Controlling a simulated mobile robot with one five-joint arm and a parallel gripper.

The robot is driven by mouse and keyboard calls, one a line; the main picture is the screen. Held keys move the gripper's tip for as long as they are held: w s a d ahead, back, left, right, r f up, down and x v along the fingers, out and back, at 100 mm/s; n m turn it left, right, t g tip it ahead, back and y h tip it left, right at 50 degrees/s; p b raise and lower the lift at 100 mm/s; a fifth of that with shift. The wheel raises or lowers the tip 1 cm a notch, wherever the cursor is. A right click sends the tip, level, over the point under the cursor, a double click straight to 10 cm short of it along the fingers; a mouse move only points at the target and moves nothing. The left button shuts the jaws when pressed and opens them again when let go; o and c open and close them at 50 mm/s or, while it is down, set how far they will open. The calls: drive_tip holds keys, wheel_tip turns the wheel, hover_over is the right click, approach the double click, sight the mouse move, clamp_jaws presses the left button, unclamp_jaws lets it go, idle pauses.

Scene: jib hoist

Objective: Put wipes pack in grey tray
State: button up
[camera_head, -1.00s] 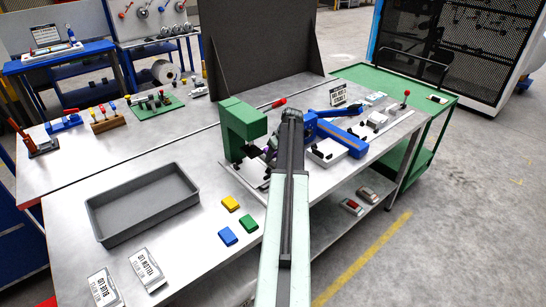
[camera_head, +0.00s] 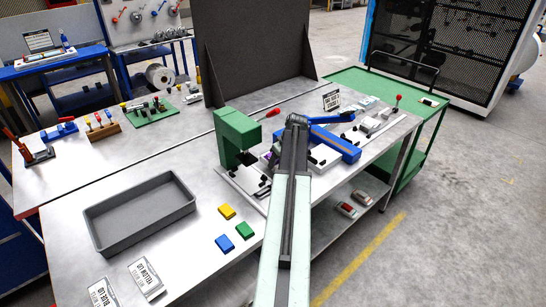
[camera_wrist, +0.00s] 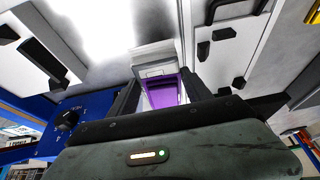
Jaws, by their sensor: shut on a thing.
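The grey tray (camera_head: 100,233) is a shallow empty box on the left part of the bench. My gripper is at the end of my arm beside the green press and is mostly hidden behind the arm in the head view. In the wrist view my gripper (camera_wrist: 164,84) is shut on a purple pack with a pale grey-white end, the wipes pack (camera_wrist: 167,92). A small purple patch of it shows in the head view (camera_head: 265,157), just right of the press. I cannot tell whether the pack touches the surface below.
A green press (camera_head: 236,136) stands left of my gripper, with a blue fixture (camera_head: 338,143) to the right. Yellow, blue (camera_head: 224,244) and green blocks lie right of the tray. Two labelled cards (camera_head: 146,277) lie in front of it. A dark panel (camera_head: 258,50) stands behind.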

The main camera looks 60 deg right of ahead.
drive_tip(key=s+a, duration=0.1)
drive_tip(key=s, duration=0.3)
drive_tip(key=s+a, duration=0.1)
drive_tip(key=s, duration=0.3)
drive_tip(key=s+a, duration=0.2)
drive_tip(key=s, duration=0.2)
drive_tip(key=shift+s+r, duration=0.1)
drive_tip(key=shift+s, duration=0.05)
